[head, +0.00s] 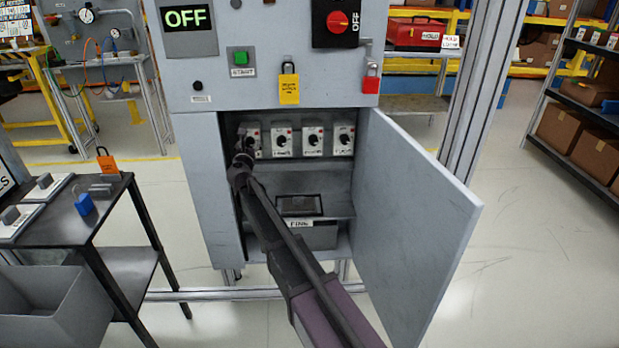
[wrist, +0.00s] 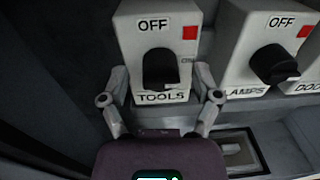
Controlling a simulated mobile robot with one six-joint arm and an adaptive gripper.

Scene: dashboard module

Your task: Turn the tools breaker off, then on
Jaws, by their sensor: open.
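The tools breaker (wrist: 128,45) is a white box with a black knob (wrist: 160,66), seen close in the wrist view. "OFF" stands above the knob, "ON" at its right and a red square at the upper right. The knob looks roughly upright, toward "OFF". My gripper (wrist: 162,80) is open, its fingers on either side of the lower part of the box around the knob; I cannot tell if they touch it. In the head view my gripper (head: 243,158) is in the open cabinet and partly hides the tools breaker (head: 254,130).
The lamps breaker (wrist: 240,75) stands close to the right, with more breakers (head: 313,148) beyond it. The cabinet door (head: 415,210) hangs open on the right. A bin (head: 310,235) sits below. A display (head: 187,18) reads OFF. A dark side table (head: 75,222) stands left.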

